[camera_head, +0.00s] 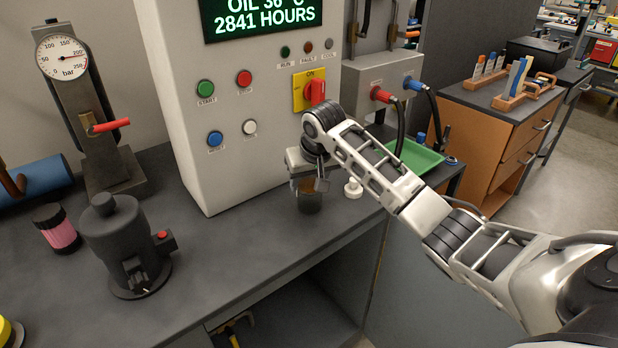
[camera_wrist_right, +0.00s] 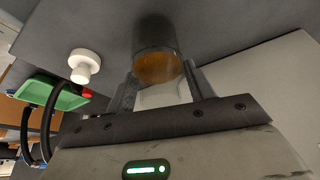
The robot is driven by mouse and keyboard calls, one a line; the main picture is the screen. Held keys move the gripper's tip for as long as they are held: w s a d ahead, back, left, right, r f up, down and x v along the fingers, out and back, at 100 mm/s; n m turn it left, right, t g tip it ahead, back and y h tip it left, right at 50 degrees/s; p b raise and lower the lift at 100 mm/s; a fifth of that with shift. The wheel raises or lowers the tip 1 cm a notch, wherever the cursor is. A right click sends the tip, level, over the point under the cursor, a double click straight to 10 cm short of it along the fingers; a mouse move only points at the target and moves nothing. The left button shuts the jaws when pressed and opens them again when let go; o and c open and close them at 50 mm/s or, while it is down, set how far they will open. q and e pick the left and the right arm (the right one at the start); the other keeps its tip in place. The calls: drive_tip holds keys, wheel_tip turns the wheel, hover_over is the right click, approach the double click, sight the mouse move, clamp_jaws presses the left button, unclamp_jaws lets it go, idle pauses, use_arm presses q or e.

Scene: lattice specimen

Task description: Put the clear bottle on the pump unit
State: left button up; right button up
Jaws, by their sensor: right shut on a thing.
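The clear bottle (camera_head: 310,203), dark-looking with amber contents, is between the fingers of my right gripper (camera_head: 309,184), beside the front of the control cabinet. In the right wrist view the bottle (camera_wrist_right: 157,50) sits between the two finger tips (camera_wrist_right: 160,85), which are shut on it. I cannot tell whether its base touches the bench. The pump unit is probably the black cylindrical machine (camera_head: 122,245) with a red button, on the bench at left, well apart from the bottle. My left gripper is not in view.
The grey cabinet (camera_head: 190,150) with buttons and a red switch stands behind. A white knob-like part (camera_head: 353,189) and a green tray (camera_head: 415,158) are right of the bottle. A pink-black cylinder (camera_head: 58,230) and a pressure gauge (camera_head: 63,57) are at left. The bench (camera_head: 235,235) between is clear.

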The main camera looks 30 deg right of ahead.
drive_tip(key=shift+f, duration=0.15)
drive_tip(key=o, duration=1.2)
drive_tip(key=shift+c, duration=0.2)
drive_tip(key=shift+r, duration=0.45)
drive_tip(key=v, duration=1.1)
drive_tip(key=shift+s+r+b, duration=0.2)
drive_tip(key=shift+b, duration=0.25)
drive_tip(key=shift+a, duration=0.1)
